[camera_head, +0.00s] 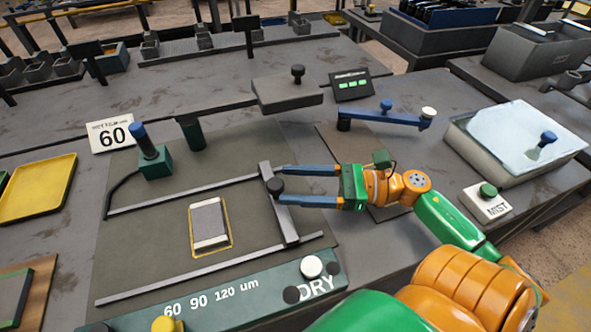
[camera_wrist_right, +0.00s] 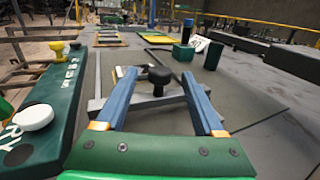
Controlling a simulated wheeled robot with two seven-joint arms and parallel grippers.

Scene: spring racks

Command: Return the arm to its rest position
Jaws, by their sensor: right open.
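My right gripper (camera_head: 278,186) reaches in from the right in the head view, low over the mat, with its two blue fingers spread. A black knob (camera_head: 275,186) on a grey crossbar (camera_head: 283,217) sits between the fingertips. In the right wrist view the right gripper (camera_wrist_right: 159,78) is open, and the black knob (camera_wrist_right: 160,76) stands between the fingers with a gap to each. The crossbar lies across two grey rails (camera_head: 210,270). My left gripper is in neither view.
A framed grey plate (camera_head: 209,224) lies between the rails. A green panel (camera_head: 225,300) with round buttons lies in front. A blue-knobbed lever (camera_head: 385,108), a MIST box (camera_head: 487,203) and a pale-lidded tray (camera_head: 470,140) stand near my right arm. A "60" sign (camera_head: 113,133) stands at the left.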

